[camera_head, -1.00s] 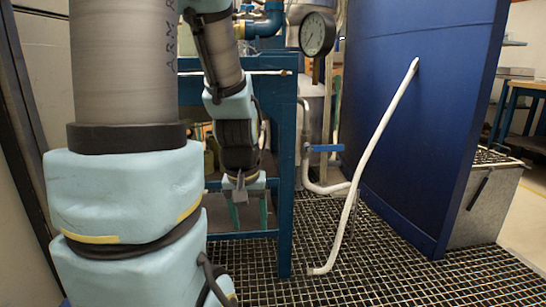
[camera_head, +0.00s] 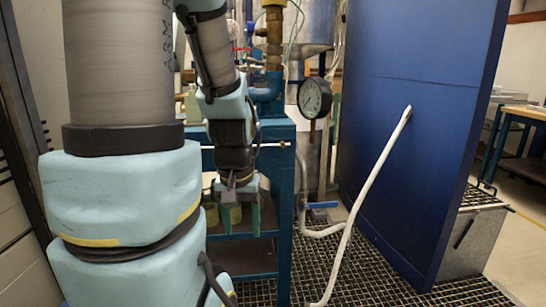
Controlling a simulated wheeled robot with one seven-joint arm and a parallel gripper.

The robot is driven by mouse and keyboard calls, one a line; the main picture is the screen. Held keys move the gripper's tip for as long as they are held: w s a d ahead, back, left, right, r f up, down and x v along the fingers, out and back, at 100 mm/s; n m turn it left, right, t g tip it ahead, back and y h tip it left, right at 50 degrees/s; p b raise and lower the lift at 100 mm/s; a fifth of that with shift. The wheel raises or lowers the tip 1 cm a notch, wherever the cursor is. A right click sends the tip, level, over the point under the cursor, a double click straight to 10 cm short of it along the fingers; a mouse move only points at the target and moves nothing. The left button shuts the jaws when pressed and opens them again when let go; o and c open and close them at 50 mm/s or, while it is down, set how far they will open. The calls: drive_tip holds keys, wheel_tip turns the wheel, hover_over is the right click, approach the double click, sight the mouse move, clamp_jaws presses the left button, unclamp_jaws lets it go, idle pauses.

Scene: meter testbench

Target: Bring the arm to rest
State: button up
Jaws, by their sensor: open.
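My arm, light blue with grey tubes, fills the left of the head view. Its far part hangs down in front of a blue steel frame. My gripper (camera_head: 240,220) is at its end and points down, with two green fingers apart. Nothing shows between the fingers. It hangs in front of the frame's shelf area, and I cannot tell how near it is to the frame.
A blue steel frame (camera_head: 283,215) stands behind my gripper. A round gauge (camera_head: 314,98) and a blue-handled valve (camera_head: 321,205) are right of it. A white pipe (camera_head: 365,195) leans at a blue panel (camera_head: 415,120). Grating (camera_head: 375,275) covers the floor.

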wheel_tip(320, 180, up, 16)
drive_tip(key=p, duration=1.3)
drive_tip(key=shift+f, duration=0.15)
drive_tip(key=shift+c, duration=0.2)
